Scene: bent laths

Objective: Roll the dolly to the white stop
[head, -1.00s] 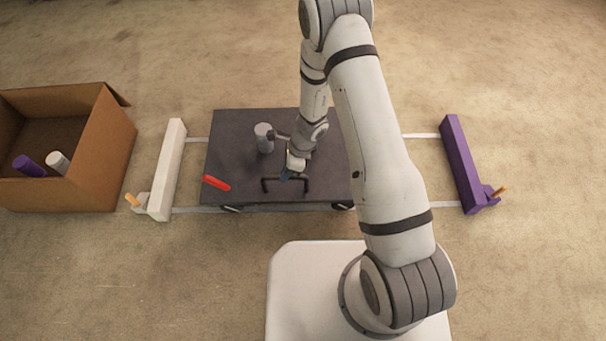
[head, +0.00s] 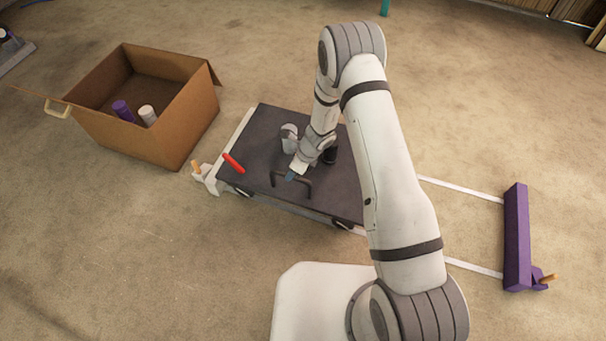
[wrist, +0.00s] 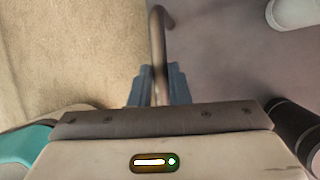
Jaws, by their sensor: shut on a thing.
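The dark flat dolly (head: 345,195) sits on the white floor rails at their left end. Its left edge lies along the white stop (head: 238,128), with no gap visible between them in the head view. My gripper (head: 290,177) is at the black bar handle (head: 307,183) on the dolly's near side. In the wrist view, my gripper's blue fingertips (wrist: 159,86) are shut on the handle (wrist: 157,45), one on each side of it. Part of the dolly's right side is hidden behind my arm.
The dolly carries a red piece (head: 233,163), a grey cylinder (head: 289,133) and a dark cylinder (head: 330,155). A purple stop (head: 517,235) stands at the rails' right end. A cardboard box (head: 185,125) holding purple and white cylinders stands left.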

